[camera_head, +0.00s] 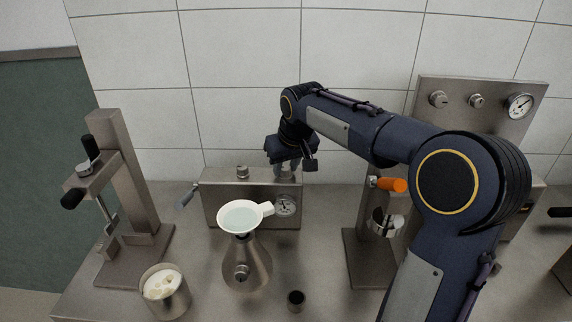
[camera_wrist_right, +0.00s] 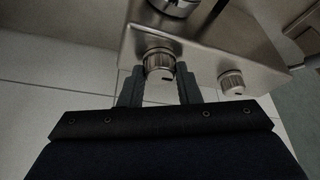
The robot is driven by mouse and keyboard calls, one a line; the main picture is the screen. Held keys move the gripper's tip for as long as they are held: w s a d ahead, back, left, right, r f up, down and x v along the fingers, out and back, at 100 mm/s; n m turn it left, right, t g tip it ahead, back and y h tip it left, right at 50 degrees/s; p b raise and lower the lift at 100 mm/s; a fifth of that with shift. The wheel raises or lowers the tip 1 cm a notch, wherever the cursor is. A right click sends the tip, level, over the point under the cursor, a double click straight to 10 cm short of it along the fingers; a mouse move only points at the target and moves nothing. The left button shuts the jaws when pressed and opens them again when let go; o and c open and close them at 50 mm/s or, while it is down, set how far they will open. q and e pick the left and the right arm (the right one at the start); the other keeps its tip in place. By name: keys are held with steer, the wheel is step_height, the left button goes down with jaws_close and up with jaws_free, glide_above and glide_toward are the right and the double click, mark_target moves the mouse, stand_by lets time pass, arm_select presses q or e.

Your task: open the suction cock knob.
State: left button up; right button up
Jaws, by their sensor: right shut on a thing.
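A steel box (camera_head: 222,207) with a round gauge (camera_head: 285,205) on its front stands against the tiled wall. My right gripper (camera_head: 287,168) reaches down from above to the right end of the box's top. In the right wrist view, its two fingers stand on either side of a ridged metal knob (camera_wrist_right: 158,61) and are shut on it. In the head view this knob is mostly hidden by the gripper. A second, similar knob (camera_head: 242,171) sits free on the box top to the left. It also shows in the right wrist view (camera_wrist_right: 232,82). My left gripper is not in view.
A flask (camera_head: 246,268) with a white funnel dish (camera_head: 240,217) stands in front of the box. A cup of pale matter (camera_head: 165,290) and a small dark cup (camera_head: 296,301) are nearby. A lever stand (camera_head: 130,190) is at left; a gauge panel (camera_head: 490,125) is at right.

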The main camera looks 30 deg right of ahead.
steer(key=shift+m, duration=0.3)
steer(key=m+h, duration=0.1)
steer(key=m, duration=0.2)
steer(key=shift+a+m+h+p, duration=0.15)
steer(key=shift+m+h+p, duration=0.15)
steer(key=shift+p, duration=0.05)
steer(key=m+h, duration=0.1)
steer(key=m, duration=0.1)
steer(key=m+g, duration=0.1)
steer(key=m, duration=0.2)
steer(key=shift+w+a+g+h+p, duration=0.1)
steer(key=shift+w+g+h+p, duration=0.1)
steer(key=shift+g+h+p, duration=0.15)
steer(key=m+g, duration=0.1)
steer(key=m, duration=0.1)
steer(key=m+p, duration=0.1)
steer(key=m, duration=0.1)
steer(key=shift+w+r+m+g+h, duration=0.1)
steer(key=shift+m+g+h, duration=0.25)
steer(key=shift+m, duration=0.05)
steer(key=shift+w+m+g+p, duration=0.1)
steer(key=shift+m+g+p, duration=0.75)
steer(key=shift+m, duration=1.05)
steer(key=o, duration=1)
